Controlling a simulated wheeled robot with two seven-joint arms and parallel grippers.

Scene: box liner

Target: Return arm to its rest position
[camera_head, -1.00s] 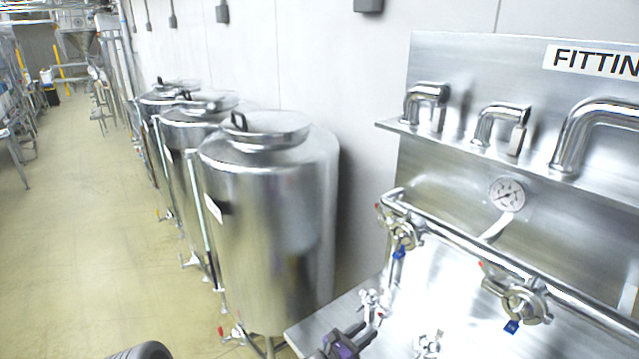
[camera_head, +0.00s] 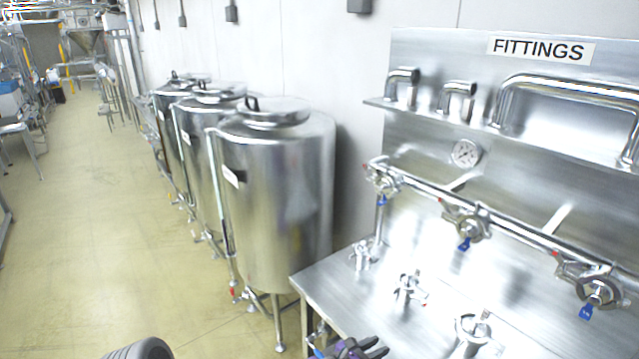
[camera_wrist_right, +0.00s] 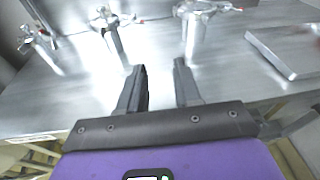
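My right gripper (camera_head: 362,350) shows at the bottom edge of the head view, low in front of the steel bench. In the right wrist view the gripper (camera_wrist_right: 160,80) has its two dark fingers apart with nothing between them. The bench top (camera_wrist_right: 240,75) lies beyond the fingertips, and no contact with it shows. A dark rounded piece at the lower left of the head view seems to be part of my own arm. My left gripper does not show.
The steel bench (camera_head: 335,275) carries several upright fittings, with valves on a pipe (camera_head: 520,232) and a panel marked FITTINGS (camera_head: 541,49) behind. Steel tanks (camera_head: 280,200) stand left of it along the wall. The floor (camera_head: 100,230) on the left is clear.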

